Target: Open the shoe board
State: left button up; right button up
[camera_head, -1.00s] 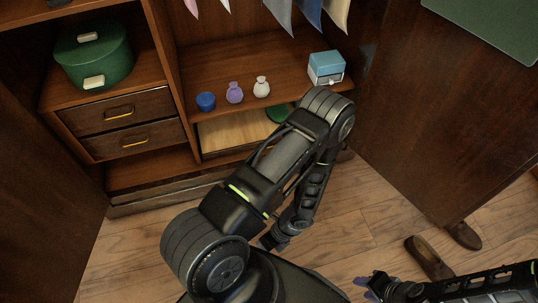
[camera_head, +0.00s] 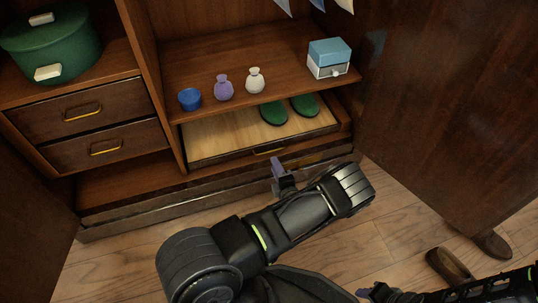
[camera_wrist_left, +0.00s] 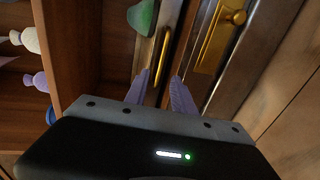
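The shoe board (camera_head: 225,136) is a pale wooden board with a dark front edge, low in the open armoire. Green slippers (camera_head: 273,113) sit at its right end. Its brass handle (camera_head: 268,151) is on the front edge and also shows in the left wrist view (camera_wrist_left: 161,58). My left gripper (camera_head: 279,170) is just in front of this handle. In the left wrist view its purple fingers (camera_wrist_left: 161,88) are apart, with the handle lying ahead between their tips. My right gripper (camera_head: 367,293) is at the bottom right, partly cut off; its opening is unclear.
The shelf above holds a blue cup (camera_head: 190,99), a purple vase (camera_head: 223,88), a white vase (camera_head: 255,80) and a blue-white box (camera_head: 329,59). Two drawers (camera_head: 84,113) are at left. An open door (camera_head: 455,110) stands at right, with brown shoes (camera_head: 449,266) on the floor.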

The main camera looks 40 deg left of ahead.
pick_arm(q)
jog(key=b+x, duration=0.2)
jog(key=x, duration=0.4)
jog(key=shift+w+a+f, duration=0.15)
jog(key=shift+a+f, duration=0.05)
jog(key=shift+a, duration=0.15)
jog(key=shift+w+a+b, duration=0.25)
jog(key=shift+b, duration=0.05)
jog(key=shift+c, duration=0.2)
grip_shut()
dwell(0.6)
